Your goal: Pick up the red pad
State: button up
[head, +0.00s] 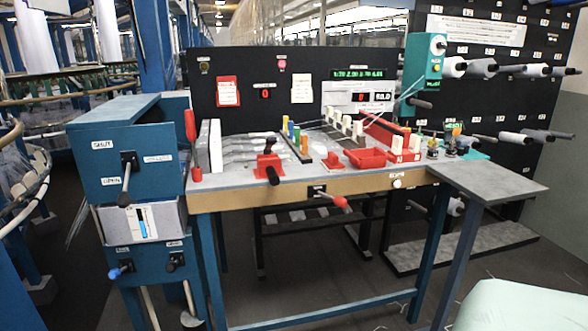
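Several red things are on and above the grey workbench (330,172), and I cannot tell for sure which one is the red pad. A low red tray-like block (365,158) lies near the front edge, right of the middle. A red block with a black handle (268,165) stands left of it. A red base with pale blocks on it (402,150) is further right. A flat red panel (228,92) hangs on the black back board. My gripper is not in this view.
A blue cabinet with black handles (128,165) stands at the left. A tall red-handled tool (190,140) rises at the bench's left end. A grey side shelf (490,178) extends right. Yarn spools (483,67) stick out from the right rack. Floor in front is mostly clear.

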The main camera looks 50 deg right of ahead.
aim_at(332, 164)
jog(key=z, duration=1.7)
jog(key=i+l+u, duration=0.3)
jog(key=i+l, duration=0.25)
jog(key=i+l+u, duration=0.35)
jog(key=l, duration=0.35)
jog(key=i+l+u, duration=0.15)
jog(key=i+l, duration=0.2)
jog(key=i+l+u, duration=0.15)
jog(key=l, duration=0.25)
jog(key=i+l+u, duration=0.15)
jog(key=l, duration=0.3)
